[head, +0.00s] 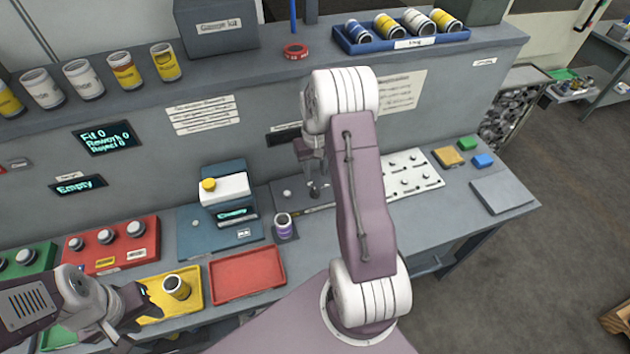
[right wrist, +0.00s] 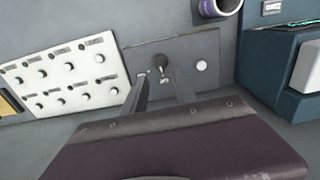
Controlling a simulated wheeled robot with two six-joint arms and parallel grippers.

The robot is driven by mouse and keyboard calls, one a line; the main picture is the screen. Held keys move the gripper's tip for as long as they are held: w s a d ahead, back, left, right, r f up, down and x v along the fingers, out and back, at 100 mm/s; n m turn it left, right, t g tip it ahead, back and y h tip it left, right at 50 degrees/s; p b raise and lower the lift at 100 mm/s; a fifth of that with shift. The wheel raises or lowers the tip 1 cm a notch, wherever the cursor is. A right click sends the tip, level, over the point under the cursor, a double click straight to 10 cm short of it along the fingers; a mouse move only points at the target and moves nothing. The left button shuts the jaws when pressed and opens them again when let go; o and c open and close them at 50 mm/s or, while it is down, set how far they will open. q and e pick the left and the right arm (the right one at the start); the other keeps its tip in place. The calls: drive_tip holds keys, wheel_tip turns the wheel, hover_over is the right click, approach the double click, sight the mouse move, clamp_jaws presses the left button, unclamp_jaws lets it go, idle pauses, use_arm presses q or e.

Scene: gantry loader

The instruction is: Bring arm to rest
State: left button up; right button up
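My right arm reaches over the bench in the head view, with its right gripper (head: 316,186) pointing down at a small grey control panel (head: 287,192). In the right wrist view the two fingers of this gripper (right wrist: 163,88) are apart with nothing between them. A small dark lever (right wrist: 160,62) on the panel stands just beyond the fingertips; I cannot tell whether they touch it.
A purple-labelled can (head: 283,226) stands on the bench near a blue machine (head: 226,190). A red tray (head: 247,274) is empty. A white panel with several knobs (head: 408,175) lies right of the right gripper. A shelf (head: 250,62) with cans runs behind.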

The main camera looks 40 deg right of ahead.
drive_tip(key=shift+r, duration=0.15)
idle(0.3)
drive_tip(key=s+a+r+n+t+b, duration=0.1)
drive_tip(key=s+a+r+n, duration=0.15)
drive_tip(key=a, duration=0.45)
drive_tip(key=s+a+r+n+b, duration=0.1)
drive_tip(key=a+r, duration=0.2)
drive_tip(key=a, duration=0.4)
drive_tip(key=s+a+f, duration=0.3)
drive_tip(key=s+a, duration=0.1)
drive_tip(key=s, duration=0.7)
drive_tip(key=shift+s+f+b, duration=0.2)
drive_tip(key=shift+s+b, duration=0.05)
drive_tip(key=shift+b, duration=0.1)
